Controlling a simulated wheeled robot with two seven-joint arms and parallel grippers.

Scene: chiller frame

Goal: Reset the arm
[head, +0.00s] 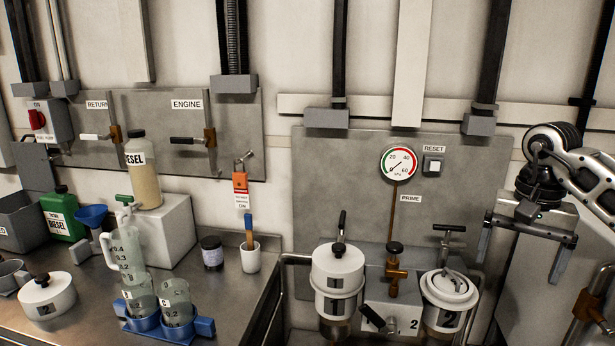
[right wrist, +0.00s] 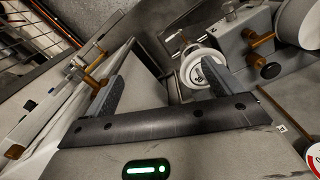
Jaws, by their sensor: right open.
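My right gripper (head: 523,254) hangs at the right side of the head view, with its arm coming in from the right edge. Its two fingers point down and stand wide apart, with nothing between them. It is to the right of the white filter housing marked 2 (head: 450,290) and appears higher than it. In the right wrist view, my right gripper (right wrist: 160,82) shows both dark fingers spread, with no object held. A round white cap (right wrist: 203,68) shows beyond the fingertips, apart from them as far as I can tell. My left gripper is not in view.
A grey panel carries a pressure gauge (head: 398,162) and a RESET button (head: 432,166). Another filter housing (head: 338,270) stands left of the gripper. A brass fitting (head: 592,305) is at lower right. The left bench (head: 95,300) holds jugs, a bottle and cups.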

